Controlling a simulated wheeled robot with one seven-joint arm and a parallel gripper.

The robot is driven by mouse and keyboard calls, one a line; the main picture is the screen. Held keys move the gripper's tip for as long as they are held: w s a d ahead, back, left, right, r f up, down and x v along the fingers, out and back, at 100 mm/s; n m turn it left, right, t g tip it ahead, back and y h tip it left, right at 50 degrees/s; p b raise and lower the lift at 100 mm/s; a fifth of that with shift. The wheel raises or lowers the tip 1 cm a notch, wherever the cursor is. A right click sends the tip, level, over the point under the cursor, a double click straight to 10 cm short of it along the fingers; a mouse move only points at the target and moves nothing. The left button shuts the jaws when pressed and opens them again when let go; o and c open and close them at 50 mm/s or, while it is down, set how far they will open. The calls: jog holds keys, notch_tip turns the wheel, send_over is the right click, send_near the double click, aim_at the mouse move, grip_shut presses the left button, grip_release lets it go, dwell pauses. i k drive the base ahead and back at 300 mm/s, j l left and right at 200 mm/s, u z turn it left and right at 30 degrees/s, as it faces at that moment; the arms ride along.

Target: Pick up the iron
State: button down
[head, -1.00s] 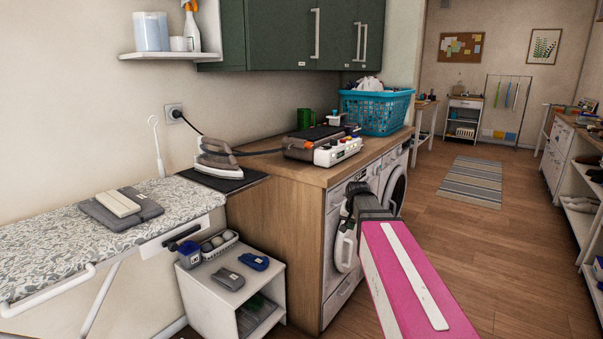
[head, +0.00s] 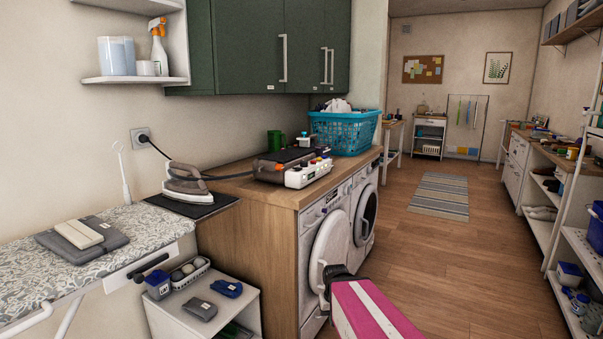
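The iron (head: 184,183) has a white body and a grey-brown handle. It rests on a dark mat (head: 207,206) where the patterned ironing board meets the wooden counter. A dark cord runs from it to the wall socket (head: 141,138), and another dark line runs toward the device on the counter. My pink arm with a white stripe (head: 365,313) reaches in from the bottom, right of and well away from the iron. My gripper (head: 327,285) is at the arm's far end, in front of the washing machine. It is small and dark, and its fingers cannot be made out clearly.
The ironing board (head: 135,222) holds folded grey cloth (head: 105,240). A small white cabinet (head: 245,285) with several items stands below. Wooden floor is clear to the right.

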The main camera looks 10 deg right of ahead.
aim_at(190, 193)
jog(key=u, duration=1.45)
jog(key=l+z, duration=0.25)
jog(key=l, duration=0.2)
jog(key=i, duration=0.05)
